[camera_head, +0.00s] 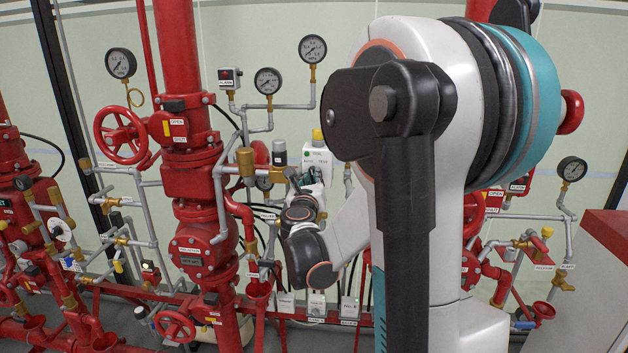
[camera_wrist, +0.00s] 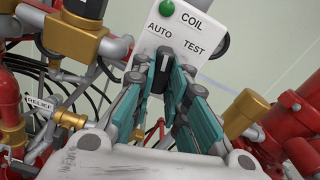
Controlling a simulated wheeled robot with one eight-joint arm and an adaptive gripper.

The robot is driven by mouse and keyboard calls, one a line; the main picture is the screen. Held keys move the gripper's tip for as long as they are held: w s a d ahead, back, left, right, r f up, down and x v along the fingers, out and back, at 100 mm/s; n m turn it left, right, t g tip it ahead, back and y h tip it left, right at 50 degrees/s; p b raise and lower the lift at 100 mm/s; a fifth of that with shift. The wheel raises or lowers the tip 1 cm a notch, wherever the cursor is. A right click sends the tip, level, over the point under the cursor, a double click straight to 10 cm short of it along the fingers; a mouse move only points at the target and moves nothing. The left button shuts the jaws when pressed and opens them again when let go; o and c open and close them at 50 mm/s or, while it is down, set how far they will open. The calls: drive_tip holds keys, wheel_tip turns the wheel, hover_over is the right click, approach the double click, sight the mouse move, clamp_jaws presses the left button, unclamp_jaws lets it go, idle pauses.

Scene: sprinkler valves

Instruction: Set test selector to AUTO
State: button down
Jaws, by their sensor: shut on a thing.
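The test selector is a black knob (camera_wrist: 157,80) with a pale mark, on a white panel (camera_wrist: 212,24) lettered COIL, AUTO and TEST. A green button or lamp (camera_wrist: 166,8) sits above the lettering. My gripper (camera_wrist: 163,72) has its teal-sided fingers closed on the knob from both sides. The fingers hide much of it, so I cannot tell exactly which word the mark points to. In the head view the panel (camera_head: 318,155) stands behind my arm, and my gripper (camera_head: 308,184) is at its lower part, partly hidden.
A brass fitting (camera_wrist: 85,45) and black cables lie left of the panel in the wrist view. Another brass fitting (camera_wrist: 245,113) and red pipework (camera_wrist: 290,125) are close at right. A large red riser (camera_head: 178,60) with gauges stands to the left in the head view.

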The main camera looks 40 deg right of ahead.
idle(0.3)
drive_tip(key=shift+n, duration=1.2)
drive_tip(key=c, duration=1.5)
unclamp_jaws()
drive_tip(key=shift+o, duration=0.2)
drive_tip(key=v, duration=0.6)
